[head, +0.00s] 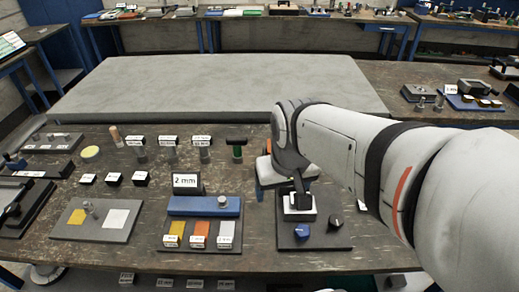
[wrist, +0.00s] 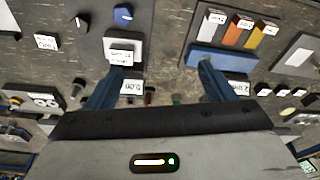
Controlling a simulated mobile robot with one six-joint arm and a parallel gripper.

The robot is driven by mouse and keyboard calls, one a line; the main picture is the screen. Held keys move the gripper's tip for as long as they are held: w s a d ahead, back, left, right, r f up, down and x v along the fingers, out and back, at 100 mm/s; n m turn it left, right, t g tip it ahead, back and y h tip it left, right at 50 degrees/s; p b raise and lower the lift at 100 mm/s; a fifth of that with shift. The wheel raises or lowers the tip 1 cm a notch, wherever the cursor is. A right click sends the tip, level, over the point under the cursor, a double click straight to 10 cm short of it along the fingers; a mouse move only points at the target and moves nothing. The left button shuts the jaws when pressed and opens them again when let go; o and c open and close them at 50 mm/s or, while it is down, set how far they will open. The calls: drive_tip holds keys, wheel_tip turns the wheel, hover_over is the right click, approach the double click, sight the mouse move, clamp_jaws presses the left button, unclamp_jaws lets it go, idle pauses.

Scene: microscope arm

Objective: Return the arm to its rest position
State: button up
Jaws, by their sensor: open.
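My arm reaches in from the right of the head view and its wrist hangs over the workbench (head: 250,259). My gripper (wrist: 160,78) is open and empty in the wrist view, with its two blue fingers well apart and bare table between them. In the head view the gripper is mostly hidden behind my wrist; a blue part of it shows. A dark plate (head: 290,242) lies beneath, bearing a white block (head: 299,213), a blue knob (head: 302,230) and a black knob (head: 335,220). The white block also shows by the left finger (wrist: 123,49); whether they touch I cannot tell.
Left of the plate stand a blue block (head: 204,206), a "2 mm" sign (head: 186,183) and yellow, orange and grey labelled pieces. Several small posts and black labelled blocks stand farther left. A large bare grey slab (head: 215,85) lies behind. More fixtures lie at the back right.

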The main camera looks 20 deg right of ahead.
drive_tip(key=shift+s+a+r, duration=0.1)
drive_tip(key=shift+s+a, duration=0.15)
drive_tip(key=shift+s, duration=0.3)
drive_tip(key=shift+s+a+r, duration=0.1)
drive_tip(key=shift+s+a, duration=0.15)
drive_tip(key=shift+s, duration=0.25)
idle(0.6)
